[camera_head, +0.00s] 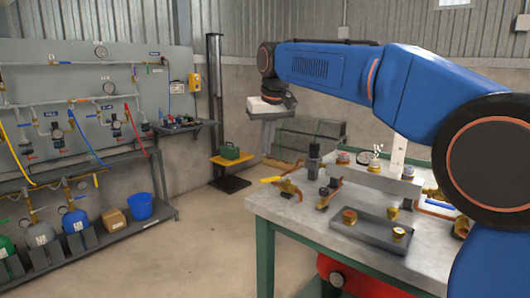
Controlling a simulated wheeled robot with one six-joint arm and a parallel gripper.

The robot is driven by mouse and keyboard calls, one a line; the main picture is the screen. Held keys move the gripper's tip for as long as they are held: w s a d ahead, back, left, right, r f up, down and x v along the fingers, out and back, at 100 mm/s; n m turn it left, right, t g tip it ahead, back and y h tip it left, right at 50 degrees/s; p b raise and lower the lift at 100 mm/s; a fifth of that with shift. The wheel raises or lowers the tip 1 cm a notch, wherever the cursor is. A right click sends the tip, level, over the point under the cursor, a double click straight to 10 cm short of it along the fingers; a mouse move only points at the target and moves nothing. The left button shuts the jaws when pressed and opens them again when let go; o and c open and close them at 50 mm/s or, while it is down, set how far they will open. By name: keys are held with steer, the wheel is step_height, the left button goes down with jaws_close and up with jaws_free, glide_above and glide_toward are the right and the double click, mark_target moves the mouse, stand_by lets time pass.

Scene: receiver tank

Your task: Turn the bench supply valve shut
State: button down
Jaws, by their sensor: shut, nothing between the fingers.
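A brass valve (289,189) with a yellow lever handle (271,180) sits at the left back of the grey bench (290,213). Its lever sticks out to the left over the bench edge. A second brass fitting (327,196) with a dark top stands just right of it. No label shows which is the bench supply valve, and whether it is open or shut is too small to tell. My gripper (267,118) hangs from the end of my blue arm, above and behind the yellow lever in the picture, apart from it. It looks shut and empty; its fingertips are not clear.
A dark tray (365,232) with small brass fittings lies on the bench front. A red tank (335,274) is under the bench. Open floor (210,235) separates the bench from the wall rack (100,160).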

mark_target(270, 179)
steer(key=x, duration=0.8)
steer(key=shift+f, duration=0.25)
steer(key=shift+s+d+r, duration=0.1)
steer(key=shift+s+d, duration=0.1)
steer(key=shift+s, duration=0.3)
steer(key=shift+s+d+r, duration=0.1)
steer(key=shift+s+d, duration=0.15)
steer(key=shift+s, duration=0.25)
steer(key=shift+s+d+f, duration=0.15)
steer(key=shift+s+d, duration=0.15)
steer(key=shift+s, duration=0.4)
steer(key=shift+s, duration=0.1)
steer(key=shift+s+d+n+y, duration=0.15)
steer(key=shift+s+n+y, duration=0.2)
steer(key=shift+n, duration=0.45)
steer(key=shift+s+d+n+y, duration=0.2)
steer(key=shift+s+n, duration=0.25)
steer(key=shift+n, duration=0.35)
steer(key=shift+s+d, duration=0.35)
steer(key=shift+s, duration=0.3)
